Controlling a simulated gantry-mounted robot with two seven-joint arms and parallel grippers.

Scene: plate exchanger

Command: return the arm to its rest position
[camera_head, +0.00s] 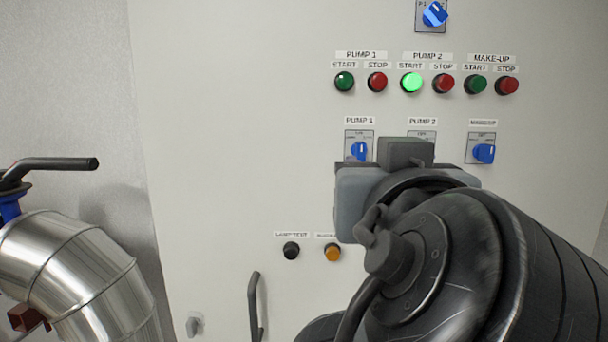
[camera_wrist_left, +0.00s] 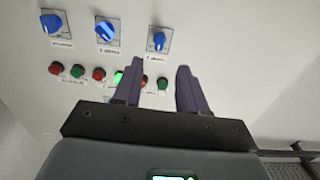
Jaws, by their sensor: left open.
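My left gripper (camera_wrist_left: 160,75) is open in the left wrist view, its two dark fingers apart with nothing between them. They point toward the panel, in front of its row of buttons. In the head view my left arm and hand (camera_head: 405,152) stand before the panel at centre right; the fingertips are hidden behind the hand. The hand covers most of the PUMP 2 selector, whose blue knob (camera_wrist_left: 105,31) shows in the left wrist view. I cannot tell the gap between fingers and panel. My right gripper is not in view.
The pale panel (camera_head: 230,130) carries a PUMP 1 knob (camera_head: 359,150), a MAKE-UP knob (camera_head: 484,152) and a lit green PUMP 2 START button (camera_head: 411,82). A metal pipe (camera_head: 75,270) with a black-handled valve (camera_head: 60,163) stands at left. A dark handle (camera_head: 255,305) sits low on the panel.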

